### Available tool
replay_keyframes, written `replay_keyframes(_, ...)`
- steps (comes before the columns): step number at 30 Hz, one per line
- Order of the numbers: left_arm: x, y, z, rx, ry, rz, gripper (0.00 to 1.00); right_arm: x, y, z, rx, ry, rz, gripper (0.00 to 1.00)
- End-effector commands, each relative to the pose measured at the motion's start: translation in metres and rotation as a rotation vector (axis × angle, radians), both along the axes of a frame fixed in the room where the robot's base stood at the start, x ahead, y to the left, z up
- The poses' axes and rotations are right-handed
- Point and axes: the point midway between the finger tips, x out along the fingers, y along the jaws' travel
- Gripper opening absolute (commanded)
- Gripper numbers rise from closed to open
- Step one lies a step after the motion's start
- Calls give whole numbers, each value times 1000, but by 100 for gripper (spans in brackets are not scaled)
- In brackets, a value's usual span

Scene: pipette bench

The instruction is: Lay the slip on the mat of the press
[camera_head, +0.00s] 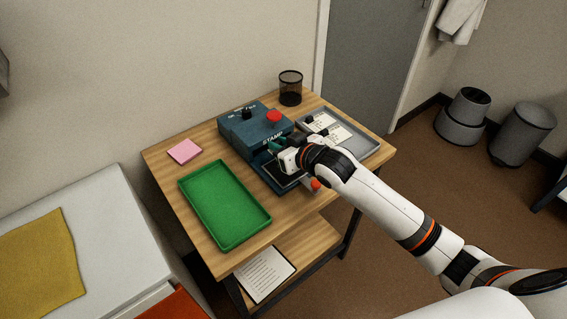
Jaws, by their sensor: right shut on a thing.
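The press (254,129) is a blue box marked STAMP, with a red button on top, standing at the back of the wooden table. Its dark mat (273,175) lies low at the front, partly covered by my right gripper. My right gripper (275,153) is over the mat, close to the press front, and is shut. The slip in its jaws is hidden by the gripper, so I cannot tell whether it touches the mat. White slips (338,134) with black tabs lie in the grey tray (371,144) at the right. My left gripper is not in view.
A green tray (222,207) lies at the front left of the table and a pink pad (185,151) behind it. A black mesh cup (290,88) stands at the back corner. A printed sheet (265,274) lies on the lower shelf.

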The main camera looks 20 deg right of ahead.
Motion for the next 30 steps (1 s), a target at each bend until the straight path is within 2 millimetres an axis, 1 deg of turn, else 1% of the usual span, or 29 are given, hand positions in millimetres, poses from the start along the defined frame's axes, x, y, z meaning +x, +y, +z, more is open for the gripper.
replay_keyframes(1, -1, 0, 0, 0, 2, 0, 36, -1, 0, -10, 0, 3, 1, 0)
replay_keyframes(8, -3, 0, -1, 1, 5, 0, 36, -1, 0, -28, 0, 1, 0, 0)
replay_keyframes(12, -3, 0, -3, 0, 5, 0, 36, -1, 0, -48, -1, 2, -1, 0)
replay_keyframes(14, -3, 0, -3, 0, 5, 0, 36, -1, 0, -55, -1, 1, -1, 0)
replay_keyframes(25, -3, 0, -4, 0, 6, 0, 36, -1, 0, -61, 1, -2, 0, 0)
replay_keyframes(26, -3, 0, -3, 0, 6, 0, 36, -1, 0, -60, 0, -2, 0, 26)
replay_keyframes(27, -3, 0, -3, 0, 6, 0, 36, -1, 0, -60, 0, -2, 0, 32)
replay_keyframes(29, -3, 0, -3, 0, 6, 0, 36, -1, 0, -60, 0, -2, 0, 42)
replay_keyframes(30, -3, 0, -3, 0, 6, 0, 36, -1, 0, -60, 0, -2, 0, 42)
